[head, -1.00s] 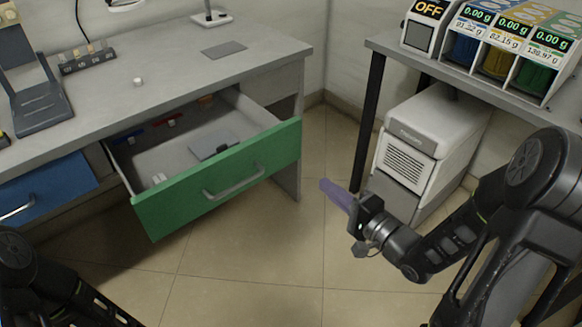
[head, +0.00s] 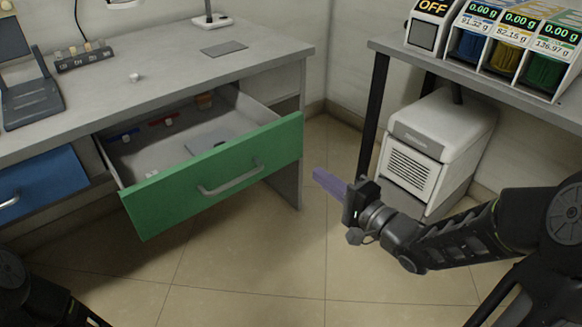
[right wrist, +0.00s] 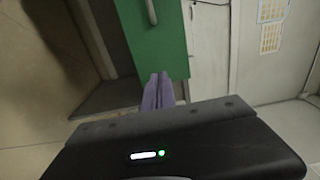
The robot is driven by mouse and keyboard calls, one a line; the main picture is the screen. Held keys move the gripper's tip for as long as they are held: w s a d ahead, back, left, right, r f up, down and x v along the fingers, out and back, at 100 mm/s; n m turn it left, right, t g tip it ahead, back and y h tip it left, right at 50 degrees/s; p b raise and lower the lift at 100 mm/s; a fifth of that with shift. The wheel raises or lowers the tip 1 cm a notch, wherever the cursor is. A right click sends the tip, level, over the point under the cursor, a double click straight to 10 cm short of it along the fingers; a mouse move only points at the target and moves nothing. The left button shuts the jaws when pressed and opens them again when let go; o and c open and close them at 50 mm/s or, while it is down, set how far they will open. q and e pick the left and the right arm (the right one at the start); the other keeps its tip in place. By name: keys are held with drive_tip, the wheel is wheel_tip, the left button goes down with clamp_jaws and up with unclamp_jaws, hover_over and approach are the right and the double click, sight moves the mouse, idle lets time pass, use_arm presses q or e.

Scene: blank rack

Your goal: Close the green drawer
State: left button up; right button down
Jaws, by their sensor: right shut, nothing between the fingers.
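The green drawer (head: 222,172) stands pulled out from under the grey desk, with a silver bar handle (head: 231,180) on its front. Small items lie inside it. My right gripper (head: 318,180), with purple fingers, is shut and empty, to the right of the drawer front and apart from it. In the right wrist view the shut fingertips (right wrist: 158,80) point toward the green front (right wrist: 155,38), with part of the handle (right wrist: 151,12) at the top. My left gripper is outside the views; only part of my left arm shows at the lower left.
A blue drawer (head: 40,184) sits left of the green one. A white cabinet-like machine (head: 430,145) stands under the right-hand table, near a black table leg (head: 374,115). The floor (head: 245,265) before the drawer is clear.

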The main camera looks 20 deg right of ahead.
sight(282, 148)
drive_tip(key=b+x, duration=0.2)
drive_tip(key=x, duration=0.8)
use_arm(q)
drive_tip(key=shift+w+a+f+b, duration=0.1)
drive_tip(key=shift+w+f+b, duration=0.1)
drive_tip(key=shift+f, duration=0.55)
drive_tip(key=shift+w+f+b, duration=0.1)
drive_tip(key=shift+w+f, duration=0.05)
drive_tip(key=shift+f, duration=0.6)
use_arm(e)
drive_tip(key=shift+w+a, duration=0.2)
drive_tip(key=shift+w, duration=0.35)
drive_tip(key=shift+w+r, duration=0.1)
